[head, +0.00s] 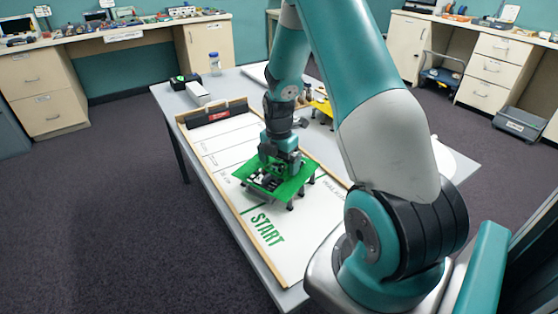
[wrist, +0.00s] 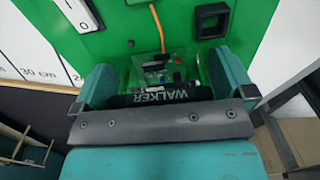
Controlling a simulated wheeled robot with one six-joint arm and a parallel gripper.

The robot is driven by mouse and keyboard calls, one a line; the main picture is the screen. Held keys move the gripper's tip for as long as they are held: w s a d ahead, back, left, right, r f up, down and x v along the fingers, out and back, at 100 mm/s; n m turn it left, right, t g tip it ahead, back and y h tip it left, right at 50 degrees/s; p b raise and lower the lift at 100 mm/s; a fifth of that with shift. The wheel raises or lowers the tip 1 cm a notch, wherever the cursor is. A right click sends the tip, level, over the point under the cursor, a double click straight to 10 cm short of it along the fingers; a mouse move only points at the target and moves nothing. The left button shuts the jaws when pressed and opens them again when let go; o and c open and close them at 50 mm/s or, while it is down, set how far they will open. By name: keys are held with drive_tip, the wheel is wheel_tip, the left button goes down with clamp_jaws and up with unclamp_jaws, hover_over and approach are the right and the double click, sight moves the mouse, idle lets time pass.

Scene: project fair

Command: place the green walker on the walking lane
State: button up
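The green walker (head: 278,183), a flat green plate with electronics on top and dark legs below, is over the walking lane (head: 225,160) near the green START marking. The lane is a long white board with wooden edges, cross lines and writing. My gripper (head: 280,163) is above the walker's middle. In the wrist view, the gripper's two teal fingers (wrist: 157,88) stand on either side of a black part labelled WALKER on the green walker (wrist: 120,45). The fingers appear closed against that part. Whether the walker's legs touch the lane cannot be told.
The grey table (head: 262,258) carries the lane. A black and red block (head: 219,115) stands at the lane's far end. A white box (head: 197,93), a black box (head: 186,81) and a bottle (head: 215,64) stand behind it. A yellow object (head: 322,107) is partly hidden behind my arm.

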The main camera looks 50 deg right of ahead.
wheel_tip(320, 180, up, 12)
drive_tip(key=shift+f, duration=0.15)
drive_tip(key=shift+a+r, duration=0.2)
drive_tip(key=shift+r, duration=0.1)
drive_tip(key=s+a+r+m+t+y, duration=0.1)
drive_tip(key=s+a+r+m, duration=0.2)
drive_tip(key=a, duration=0.7)
drive_tip(key=s+a+r+m+y, duration=0.1)
drive_tip(key=a+r+m, duration=0.25)
drive_tip(key=a, duration=0.55)
drive_tip(key=s+a+r+m+y, duration=0.1)
drive_tip(key=s+a+r+m, duration=0.1)
drive_tip(key=s+a, duration=0.5)
drive_tip(key=s+a+r+m+g+y, duration=0.1)
drive_tip(key=s+a+r+m, duration=0.1)
drive_tip(key=s+a+m, duration=0.2)
drive_tip(key=s+a, duration=0.3)
drive_tip(key=s, duration=0.1)
drive_tip(key=shift+s+r, duration=0.3)
